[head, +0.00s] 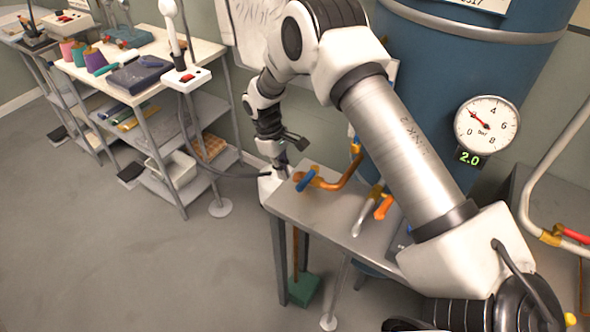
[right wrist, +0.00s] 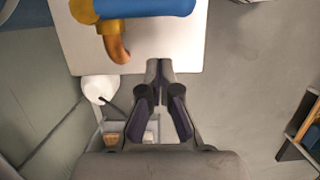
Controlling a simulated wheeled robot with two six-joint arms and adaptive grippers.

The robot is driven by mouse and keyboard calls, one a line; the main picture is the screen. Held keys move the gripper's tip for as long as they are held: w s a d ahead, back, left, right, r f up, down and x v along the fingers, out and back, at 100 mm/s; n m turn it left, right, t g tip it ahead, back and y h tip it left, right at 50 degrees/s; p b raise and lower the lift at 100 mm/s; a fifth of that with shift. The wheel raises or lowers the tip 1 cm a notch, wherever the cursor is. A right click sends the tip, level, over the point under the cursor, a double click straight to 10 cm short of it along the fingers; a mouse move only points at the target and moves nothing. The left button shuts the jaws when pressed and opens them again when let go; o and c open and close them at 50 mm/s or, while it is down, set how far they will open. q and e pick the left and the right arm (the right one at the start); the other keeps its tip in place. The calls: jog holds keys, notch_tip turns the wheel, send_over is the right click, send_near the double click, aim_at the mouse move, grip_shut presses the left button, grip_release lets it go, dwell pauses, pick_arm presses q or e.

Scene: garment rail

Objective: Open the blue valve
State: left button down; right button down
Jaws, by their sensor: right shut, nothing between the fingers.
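The blue valve shows as a blue handle (head: 306,180) on a brass body at the end of a copper pipe (head: 345,178), over the near left part of a grey table. In the right wrist view its blue handle (right wrist: 150,7) is at the top edge, partly cut off, with the curved copper pipe end (right wrist: 115,45) below it. My right gripper (head: 282,166) is just left of the valve, apart from the handle and pointing down. Its fingers (right wrist: 158,68) are shut and empty in the right wrist view. My left gripper is not in view.
A blue tank (head: 430,75) stands behind, with a round gauge (head: 487,126) and a display reading 2.0. A red-handled valve (head: 576,235) is at the right. A cluttered shelf bench (head: 205,48) stands left; floor is open.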

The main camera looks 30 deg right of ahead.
aim_at(307, 181)
jog(key=s, duration=0.1)
jog(key=s+d+r+p, duration=0.1)
jog(key=s, duration=0.1)
jog(key=shift+d, duration=0.2)
jog(key=shift+s, duration=0.3)
jog(key=shift+w+f, duration=0.15)
jog(key=shift+w, duration=0.05)
jog(key=shift+s+n, duration=0.25)
jog(key=shift+n, duration=0.15)
